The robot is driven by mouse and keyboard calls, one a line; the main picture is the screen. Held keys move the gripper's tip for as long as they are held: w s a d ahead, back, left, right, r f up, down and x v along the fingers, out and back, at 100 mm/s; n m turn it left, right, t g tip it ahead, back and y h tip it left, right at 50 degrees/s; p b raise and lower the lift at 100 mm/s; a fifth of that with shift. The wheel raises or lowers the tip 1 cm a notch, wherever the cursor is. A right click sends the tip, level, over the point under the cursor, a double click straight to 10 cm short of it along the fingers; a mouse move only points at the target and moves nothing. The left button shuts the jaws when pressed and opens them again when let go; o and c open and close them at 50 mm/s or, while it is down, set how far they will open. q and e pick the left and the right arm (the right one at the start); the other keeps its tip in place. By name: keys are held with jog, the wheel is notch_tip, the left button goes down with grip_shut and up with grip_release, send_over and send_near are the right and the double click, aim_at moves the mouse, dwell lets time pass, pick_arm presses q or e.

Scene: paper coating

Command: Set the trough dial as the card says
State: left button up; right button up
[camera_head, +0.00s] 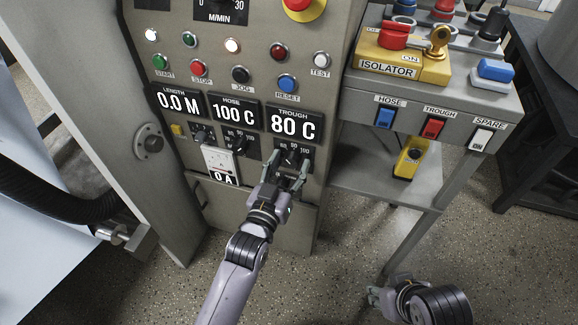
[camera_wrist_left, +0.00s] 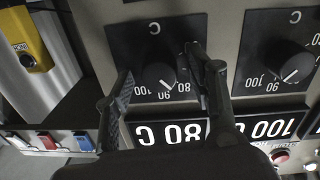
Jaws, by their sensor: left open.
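The trough dial (camera_head: 290,158) is a black knob on a dark plate with marks 80, 90 and 100. The trough display (camera_head: 293,123) above it reads 80 C. My left gripper (camera_head: 288,168) is open at the dial, its fingers on either side. In the left wrist view the picture is upside down. There the dial (camera_wrist_left: 155,76) sits between the two spread fingers; I cannot tell whether either touches it. Its white pointer line leans to the lower right, towards the 80 and 90 marks. My right gripper (camera_head: 377,297) is at the lower right, its fingers unclear. No card is seen.
The hose dial (camera_head: 237,144) is just left of the trough dial, below a display (camera_head: 235,113) reading 100 C. A stand with the isolator (camera_head: 402,62) and rocker switches (camera_head: 433,127) is at the right.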

pick_arm(q)
jog(key=shift+c, duration=0.5)
jog(key=c, duration=1)
